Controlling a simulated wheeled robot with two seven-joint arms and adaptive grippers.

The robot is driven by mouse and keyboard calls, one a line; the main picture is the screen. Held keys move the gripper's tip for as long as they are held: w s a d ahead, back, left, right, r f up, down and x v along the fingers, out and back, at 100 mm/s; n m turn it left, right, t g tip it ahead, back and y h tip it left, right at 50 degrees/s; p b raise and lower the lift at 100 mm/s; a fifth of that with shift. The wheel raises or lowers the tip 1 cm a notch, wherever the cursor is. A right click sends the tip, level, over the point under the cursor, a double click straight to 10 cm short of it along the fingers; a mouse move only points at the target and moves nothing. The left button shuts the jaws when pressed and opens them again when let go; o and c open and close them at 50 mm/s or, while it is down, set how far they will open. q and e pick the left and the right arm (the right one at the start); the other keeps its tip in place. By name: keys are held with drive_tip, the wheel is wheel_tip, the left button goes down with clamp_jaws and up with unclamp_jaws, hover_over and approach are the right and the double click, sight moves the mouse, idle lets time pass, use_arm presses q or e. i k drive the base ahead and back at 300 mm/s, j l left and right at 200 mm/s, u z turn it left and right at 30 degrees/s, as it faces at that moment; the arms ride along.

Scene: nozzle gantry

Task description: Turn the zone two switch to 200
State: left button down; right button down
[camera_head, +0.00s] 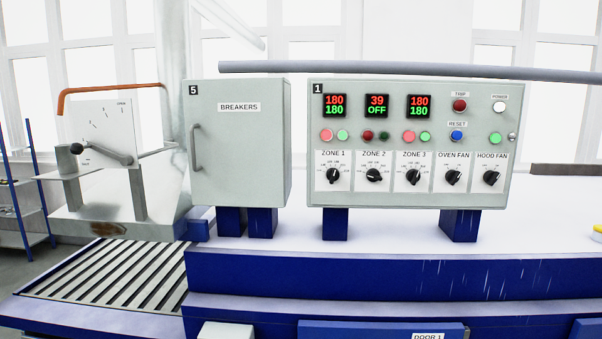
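The zone 2 switch (374,175) is a black rotary knob on the grey control panel (518,170), under the label ZONE 2. Its pointer looks turned toward the left, unlike its neighbours; the small scale marks are too fine to read. The zone 2 display (377,105) reads 39 in red above OFF in green. The zone 1 knob (333,175) and zone 3 knob (413,176) flank it, and both their displays read 180 over 180. Neither of my grippers is in view.
Oven fan (453,177) and hood fan (491,177) knobs sit to the right on the same panel. A closed breakers cabinet (240,155) stands left of it. A roller conveyor (100,280) lies lower left.

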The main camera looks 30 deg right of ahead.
sight(372, 174)
drive_tip(key=l+z, duration=0.1)
drive_tip(key=z, duration=1.55)
